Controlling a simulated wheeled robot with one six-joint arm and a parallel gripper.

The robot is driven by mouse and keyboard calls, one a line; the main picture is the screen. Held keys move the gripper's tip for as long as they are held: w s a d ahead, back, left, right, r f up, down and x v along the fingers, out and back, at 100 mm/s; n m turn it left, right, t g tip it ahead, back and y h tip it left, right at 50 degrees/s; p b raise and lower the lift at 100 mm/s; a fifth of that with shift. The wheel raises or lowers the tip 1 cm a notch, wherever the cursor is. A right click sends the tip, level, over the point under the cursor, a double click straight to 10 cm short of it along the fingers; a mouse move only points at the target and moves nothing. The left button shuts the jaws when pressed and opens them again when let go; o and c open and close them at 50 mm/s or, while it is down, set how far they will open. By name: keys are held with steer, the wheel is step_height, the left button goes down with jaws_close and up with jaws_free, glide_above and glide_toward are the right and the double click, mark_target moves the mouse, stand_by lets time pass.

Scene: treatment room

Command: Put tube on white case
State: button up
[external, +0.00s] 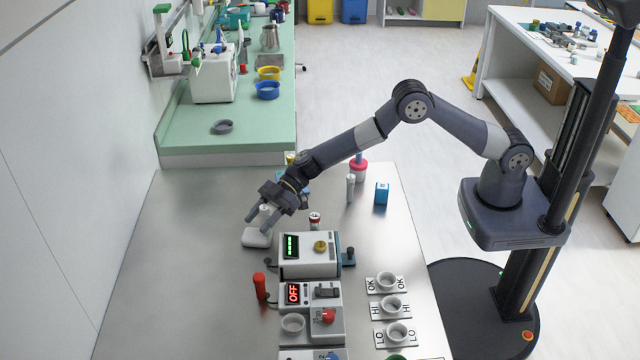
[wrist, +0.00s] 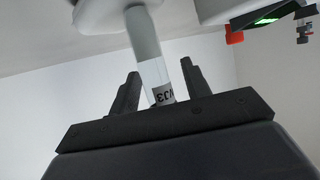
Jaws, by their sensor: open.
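A white case (external: 256,239) sits on the steel table, left of the grey instrument boxes. A pale tube (wrist: 151,62) with a dark-lettered label stands between the fingers of my gripper (wrist: 158,85) in the wrist view. The tube's far end meets a white body at the top of that view, which looks like the case (wrist: 98,14). My gripper (external: 262,217) is open, just above the case, with gaps showing between the fingers and the tube. In the external view the fingers hide much of the tube.
An instrument with a green display (external: 308,256) stands close to the right of the case. A red cylinder (external: 260,286) is in front. A grey-white cylinder (external: 351,188) and a blue block (external: 381,193) stand behind right. The table's left side is clear.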

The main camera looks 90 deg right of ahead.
steer(key=shift+r, duration=0.15)
steer(key=b+v, duration=0.1)
steer(key=v, duration=1.1)
